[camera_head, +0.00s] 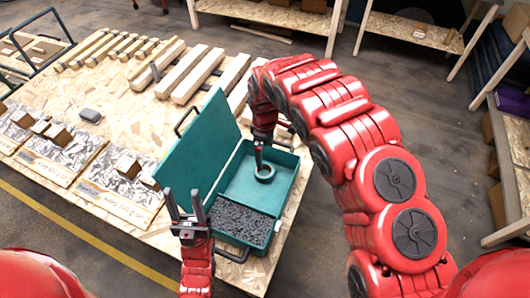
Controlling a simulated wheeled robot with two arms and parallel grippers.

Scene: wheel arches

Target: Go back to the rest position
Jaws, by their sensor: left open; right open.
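My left gripper (184,212) is at the lower middle, pointing up the picture, with its two dark fingers apart and nothing between them. It is just left of the open teal case (284,196). My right arm arches in from the right, and its gripper (260,158) points down into the case. A small dark ring-shaped thing (265,179) lies in the case right below the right gripper's fingertips. I cannot tell whether they touch it. The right fingers are small and partly merge with each other in this view.
The case lid (190,140) stands open to the left. Dark grey bits (236,222) fill the case's near compartment. The wooden table (125,110) also bears wooden bars (197,75), silvery packs with small boxes (120,180) and a grey lump (90,115). Shelves (415,30) stand behind and right.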

